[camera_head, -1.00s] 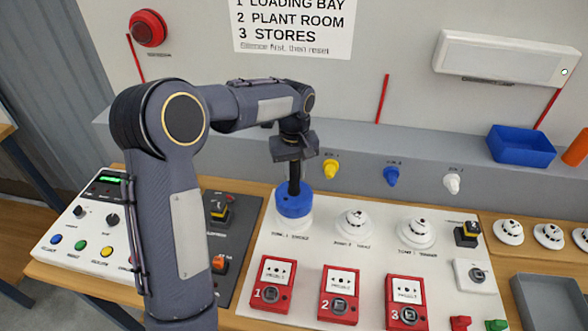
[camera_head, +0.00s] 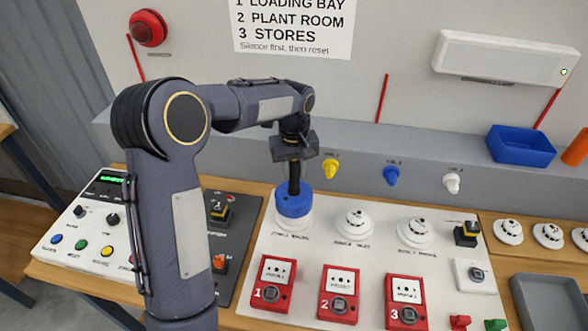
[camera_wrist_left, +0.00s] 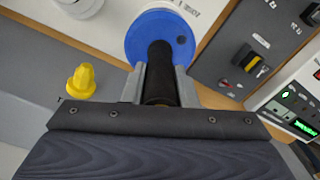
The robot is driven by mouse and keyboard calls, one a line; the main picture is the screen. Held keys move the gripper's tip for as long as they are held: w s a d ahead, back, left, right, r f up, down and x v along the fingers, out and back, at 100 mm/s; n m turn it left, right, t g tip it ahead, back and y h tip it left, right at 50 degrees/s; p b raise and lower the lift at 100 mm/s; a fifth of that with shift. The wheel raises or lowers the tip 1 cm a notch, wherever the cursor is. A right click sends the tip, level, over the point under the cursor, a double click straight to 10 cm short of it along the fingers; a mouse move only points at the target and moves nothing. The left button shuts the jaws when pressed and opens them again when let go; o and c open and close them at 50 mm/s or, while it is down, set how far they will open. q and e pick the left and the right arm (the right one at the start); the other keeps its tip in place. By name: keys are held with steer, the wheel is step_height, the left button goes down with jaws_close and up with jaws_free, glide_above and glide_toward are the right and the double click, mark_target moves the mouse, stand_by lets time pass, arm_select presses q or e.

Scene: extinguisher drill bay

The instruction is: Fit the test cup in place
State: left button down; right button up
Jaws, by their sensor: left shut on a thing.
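The test cup is a blue round cup (camera_head: 294,203) on a black handle (camera_head: 294,176). It sits over the leftmost white detector (camera_head: 291,224) on the white board, covering its top, and looks upright. My left gripper (camera_head: 293,158) is above the cup, shut on the black handle. In the left wrist view the gripper (camera_wrist_left: 160,90) has a finger on each side of the handle (camera_wrist_left: 160,62), with the blue cup (camera_wrist_left: 146,22) beyond. Whether the cup is fully seated cannot be told. My right gripper is not in view.
Two more detectors stand on the board, a middle one (camera_head: 353,224) and a right one (camera_head: 416,233). Red call points (camera_head: 271,284) line the front. A control panel (camera_head: 88,225) is at left. A blue bin (camera_head: 520,146) and grey tray (camera_head: 550,302) are at right.

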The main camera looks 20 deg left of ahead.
mark_target(294, 182)
arm_select(q)
steer(key=shift+f+b, duration=1.7)
steer(key=shift+f, duration=0.7)
stand_by(1.4)
steer(key=c, duration=0.7)
jaws_free()
steer(key=shift+c, duration=0.2)
steer(key=shift+r+p, duration=1.95)
steer(key=shift+r, duration=1.55)
steer(key=shift+s+f, duration=0.1)
